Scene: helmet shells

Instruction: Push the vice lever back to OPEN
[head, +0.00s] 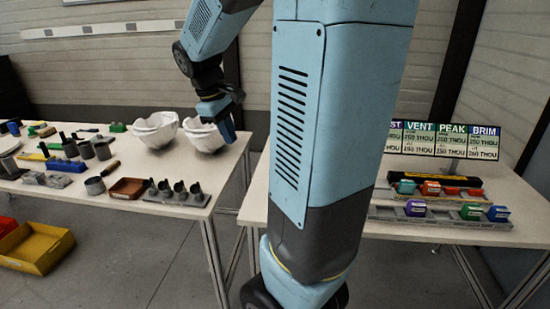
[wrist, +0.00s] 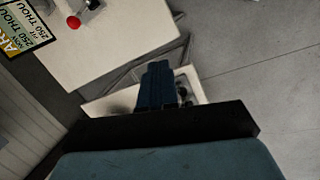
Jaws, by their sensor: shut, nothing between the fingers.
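My gripper (head: 227,132) hangs over the right end of the left table in the head view, in front of a white helmet shell (head: 199,138). In the wrist view its blue fingers (wrist: 157,72) are closed together and hold nothing. A red ball-shaped knob (wrist: 73,22) stands on a pale table at the upper left of the wrist view, well apart from the fingers. I cannot tell whether it belongs to the vice lever. I cannot make out the vice or its lever in the head view, where my arm covers the middle.
A second white shell (head: 155,133) stands beside the first. The left table (head: 128,202) holds several tools and small blocks. The right table (head: 440,233) carries coloured blocks in racks below a sign board (head: 447,139). A yellow bin (head: 38,248) is on the floor.

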